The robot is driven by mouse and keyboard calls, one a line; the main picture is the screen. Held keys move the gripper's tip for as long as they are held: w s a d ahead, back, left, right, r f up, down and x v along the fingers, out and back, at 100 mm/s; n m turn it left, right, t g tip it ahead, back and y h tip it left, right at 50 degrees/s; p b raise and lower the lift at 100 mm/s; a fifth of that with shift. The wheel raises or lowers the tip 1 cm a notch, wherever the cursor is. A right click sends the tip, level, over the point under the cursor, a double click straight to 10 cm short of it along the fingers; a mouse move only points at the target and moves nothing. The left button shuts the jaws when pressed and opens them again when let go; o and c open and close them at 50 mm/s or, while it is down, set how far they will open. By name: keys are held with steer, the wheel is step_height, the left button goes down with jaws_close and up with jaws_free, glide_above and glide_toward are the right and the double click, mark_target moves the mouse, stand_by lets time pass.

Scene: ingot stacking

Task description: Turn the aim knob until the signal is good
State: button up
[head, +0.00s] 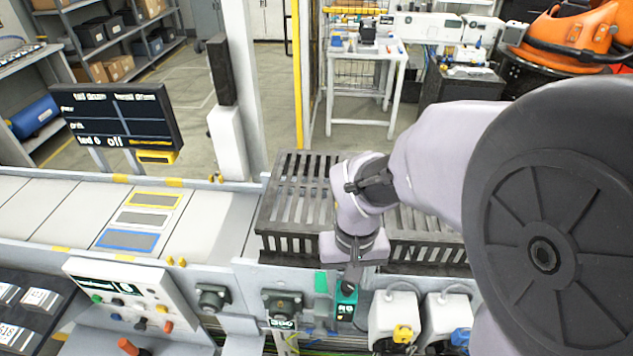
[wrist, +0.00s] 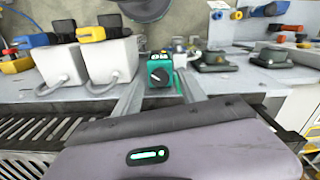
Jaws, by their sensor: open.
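A small teal sensor box (head: 345,308) is mounted at the conveyor's front edge, under my gripper (head: 350,282) in the head view.
White boxes with a yellow (head: 402,334) and a blue plug stand right of the sensor. Dark round-fronted units (head: 282,304) sit to its left. Black slatted crates (head: 290,205) stand behind. A control panel (head: 130,300) and a dark display (head: 115,115) are at left.

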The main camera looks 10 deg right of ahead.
mark_target(348, 285)
jaws_close()
steer(key=m, duration=0.3)
steer(key=shift+b, duration=0.4)
jaws_free()
step_height(348, 285, up, 18)
steer(key=p, duration=0.6)
steer(key=shift+f, duration=0.25)
